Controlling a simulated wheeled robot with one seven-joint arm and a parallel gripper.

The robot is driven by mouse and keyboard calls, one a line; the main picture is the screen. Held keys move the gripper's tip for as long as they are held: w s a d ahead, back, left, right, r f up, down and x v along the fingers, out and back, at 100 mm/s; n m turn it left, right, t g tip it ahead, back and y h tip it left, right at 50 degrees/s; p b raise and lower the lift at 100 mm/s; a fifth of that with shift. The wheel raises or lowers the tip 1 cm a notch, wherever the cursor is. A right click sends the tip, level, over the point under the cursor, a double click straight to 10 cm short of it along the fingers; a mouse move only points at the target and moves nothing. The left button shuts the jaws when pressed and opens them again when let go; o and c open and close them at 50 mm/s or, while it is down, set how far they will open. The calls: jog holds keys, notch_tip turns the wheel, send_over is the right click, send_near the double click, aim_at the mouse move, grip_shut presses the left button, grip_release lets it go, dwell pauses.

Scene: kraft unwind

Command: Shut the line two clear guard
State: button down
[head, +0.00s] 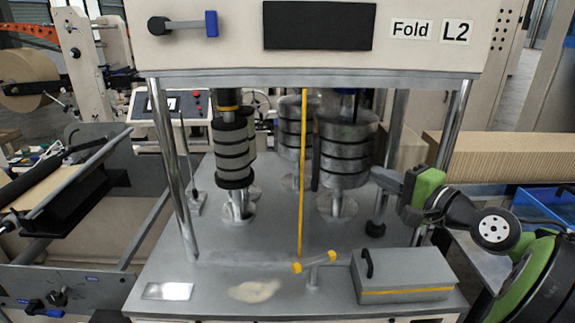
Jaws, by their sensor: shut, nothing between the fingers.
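The line two machine carries a "Fold L2" label (431,30) on its upper housing. A thin upright yellow strip (302,185) runs from under the housing to the deck, in front of the rollers. It looks like an edge of the clear guard; the clear panel itself is hard to make out, and I cannot tell how far it stands open. A short yellow-ended bar (314,262) sits on a small grey post at the strip's foot. My gripper (378,178) reaches in from the right beside the right front post, apart from the strip. It is shut and empty.
Metal rollers (345,150) and pale banded rollers (233,150) stand behind the strip. Chrome posts (174,165) flank the opening. A grey box with a black handle (403,275) sits at the deck's front right. A pale patch (255,291) and a plate (168,291) lie front left.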

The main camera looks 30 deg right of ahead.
jog(key=w+a+p, duration=0.2)
jog(key=w+a, duration=0.1)
jog(key=w, duration=0.8)
jog(key=shift+w+a+r, duration=0.2)
jog(key=shift+w+a, duration=0.15)
jog(key=shift+w, duration=0.05)
jog(key=shift+w+p, duration=0.1)
jog(key=shift+p, duration=0.2)
